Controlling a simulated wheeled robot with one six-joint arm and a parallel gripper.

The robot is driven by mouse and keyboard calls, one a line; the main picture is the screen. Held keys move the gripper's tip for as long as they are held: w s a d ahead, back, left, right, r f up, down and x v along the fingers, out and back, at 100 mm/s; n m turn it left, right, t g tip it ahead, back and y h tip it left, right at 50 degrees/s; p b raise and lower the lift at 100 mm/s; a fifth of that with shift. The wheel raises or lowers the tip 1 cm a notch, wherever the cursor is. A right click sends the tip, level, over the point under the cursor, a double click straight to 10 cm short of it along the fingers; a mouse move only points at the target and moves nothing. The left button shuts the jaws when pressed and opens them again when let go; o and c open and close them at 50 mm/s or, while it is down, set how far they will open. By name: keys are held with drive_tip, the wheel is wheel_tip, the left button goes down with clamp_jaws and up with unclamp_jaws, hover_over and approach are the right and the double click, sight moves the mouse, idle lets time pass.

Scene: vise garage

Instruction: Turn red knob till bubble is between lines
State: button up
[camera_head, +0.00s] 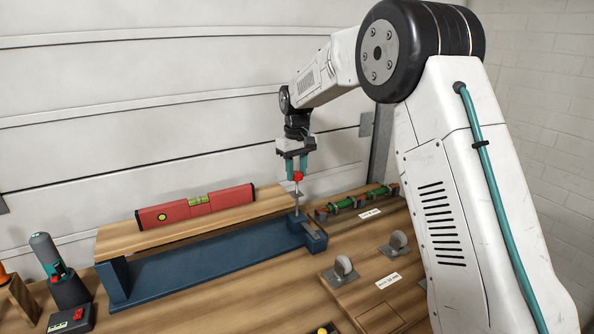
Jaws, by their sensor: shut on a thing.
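The red knob (298,177) sits on top of a thin upright screw at the right end of a blue metal base (205,258). My gripper (297,172) points down and is shut on the red knob. A red spirit level (196,207) lies along a wooden beam (135,241) above the blue base. The level's greenish vial (199,200) is at the middle of its top edge. The bubble and lines are too small to make out.
Green clamp-like parts (355,202) lie behind a label at the right. Grey rounded pieces (343,268) stand on the wooden bench in front. A grey and black tool (60,272) stands at the far left. The garage wall is close behind.

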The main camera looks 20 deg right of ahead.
sight(297, 173)
drive_tip(key=shift+m, duration=1.1)
drive_tip(key=o, duration=1)
wheel_tip(297, 173, up, 8)
drive_tip(key=shift+f, duration=0.1)
